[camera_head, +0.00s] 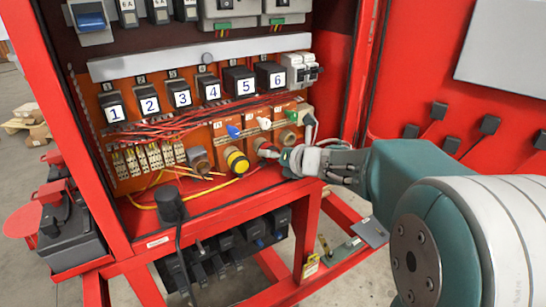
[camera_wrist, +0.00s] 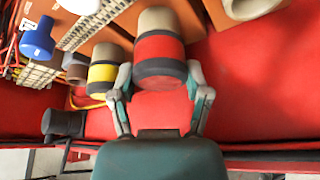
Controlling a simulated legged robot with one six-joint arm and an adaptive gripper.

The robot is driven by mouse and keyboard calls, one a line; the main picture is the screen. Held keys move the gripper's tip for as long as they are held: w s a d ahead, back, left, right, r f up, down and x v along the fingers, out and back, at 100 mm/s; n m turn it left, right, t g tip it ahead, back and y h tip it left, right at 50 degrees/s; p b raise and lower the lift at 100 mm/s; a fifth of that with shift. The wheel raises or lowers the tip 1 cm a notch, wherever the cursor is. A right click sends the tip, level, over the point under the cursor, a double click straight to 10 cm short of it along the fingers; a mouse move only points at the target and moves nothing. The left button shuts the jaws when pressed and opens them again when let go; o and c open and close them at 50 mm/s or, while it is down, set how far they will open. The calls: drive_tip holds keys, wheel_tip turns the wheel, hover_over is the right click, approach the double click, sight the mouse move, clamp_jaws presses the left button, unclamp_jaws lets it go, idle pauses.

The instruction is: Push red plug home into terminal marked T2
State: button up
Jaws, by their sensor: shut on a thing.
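The red plug (camera_wrist: 160,48) has a dark band at its near end and sits between the two fingers of my gripper (camera_wrist: 159,78) in the wrist view. Its far end meets a beige round terminal (camera_wrist: 157,19); I cannot tell how deep it sits. In the head view the red plug (camera_head: 265,151) shows only partly, left of my gripper (camera_head: 286,158), low on the orange panel. The terminal markings are too small to read surely, so I cannot confirm T2.
A yellow plug (camera_head: 237,161) sits in the terminal to the left; it also shows in the wrist view (camera_wrist: 103,72). A blue handle (camera_head: 233,131) and a white handle (camera_head: 264,123) stick out above. The red cabinet post (camera_head: 359,75) stands close to my arm.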

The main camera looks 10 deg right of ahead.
drive_tip(key=shift+w+a, duration=0.1)
drive_tip(key=shift+w, duration=0.1)
drive_tip(key=o, duration=1.2)
drive_tip(key=v, duration=1.2)
